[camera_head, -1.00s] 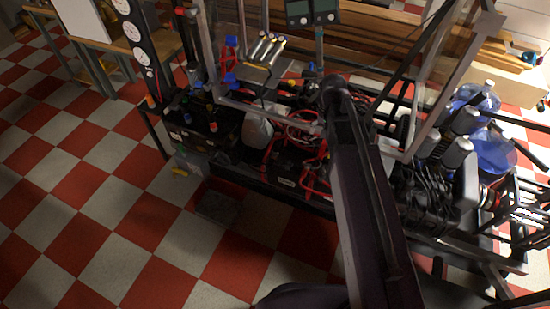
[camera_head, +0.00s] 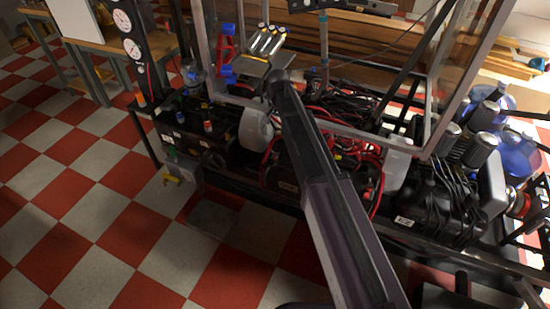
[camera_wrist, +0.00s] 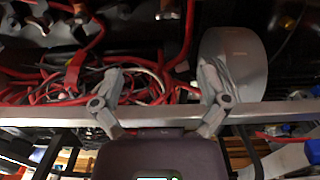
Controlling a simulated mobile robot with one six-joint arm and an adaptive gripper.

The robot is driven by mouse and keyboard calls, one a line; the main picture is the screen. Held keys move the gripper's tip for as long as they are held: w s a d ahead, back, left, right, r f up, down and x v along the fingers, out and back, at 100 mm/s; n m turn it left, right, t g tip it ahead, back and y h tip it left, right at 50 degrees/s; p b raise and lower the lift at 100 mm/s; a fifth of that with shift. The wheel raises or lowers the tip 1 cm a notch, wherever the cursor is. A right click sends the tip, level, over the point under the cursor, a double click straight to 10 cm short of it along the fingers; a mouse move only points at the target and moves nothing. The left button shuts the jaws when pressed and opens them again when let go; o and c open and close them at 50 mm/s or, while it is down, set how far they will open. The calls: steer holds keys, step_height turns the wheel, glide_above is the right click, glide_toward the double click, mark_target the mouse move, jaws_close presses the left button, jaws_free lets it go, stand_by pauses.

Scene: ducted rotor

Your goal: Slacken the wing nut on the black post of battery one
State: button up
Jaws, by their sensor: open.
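My gripper (camera_wrist: 160,76) shows in the wrist view, open and empty, its two fingers spread over a grey frame bar and loose red cables. In the head view my arm hides the gripper. I cannot tell which battery is number one.
The grey frame bar (camera_wrist: 265,112) crosses the wrist view near the fingers. A white jug (camera_head: 255,128) stands left of the cables and also shows in the wrist view (camera_wrist: 232,62). A labelled black unit (camera_head: 436,208) stands right. The checkered floor (camera_head: 110,220) is clear at front left.

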mark_target(275, 154)
steer(key=shift+w+a+f, duration=0.4)
steer(key=shift+a+f, duration=0.1)
steer(key=shift+a, duration=0.1)
steer(key=shift+f+b, duration=0.2)
steer(key=shift+b, duration=0.2)
step_height(275, 154, down, 13)
steer(key=b, duration=1.3)
steer(key=shift+f, duration=0.2)
steer(key=shift+c, duration=0.2)
steer(key=c, duration=1.1)
